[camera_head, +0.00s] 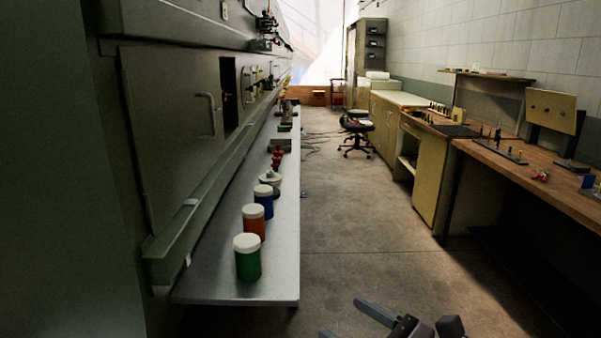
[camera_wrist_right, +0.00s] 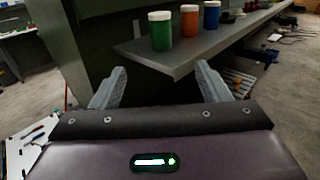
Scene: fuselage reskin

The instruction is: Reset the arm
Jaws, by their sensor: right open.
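My right gripper (camera_head: 348,318) shows at the bottom of the head view, over the floor and to the right of the shelf's near end. In the right wrist view its two grey fingers (camera_wrist_right: 160,88) are spread wide with nothing between them. The fingers are apart from the shelf and the jars. My left gripper is not in either view.
A long grey shelf (camera_head: 215,287) runs along the left, holding a green jar (camera_head: 248,262), an orange jar (camera_head: 253,226), a blue jar (camera_head: 264,204) and other parts. A wooden workbench (camera_head: 540,178) lines the right. A stool (camera_head: 357,127) stands farther back. The aisle floor (camera_head: 365,215) between is clear.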

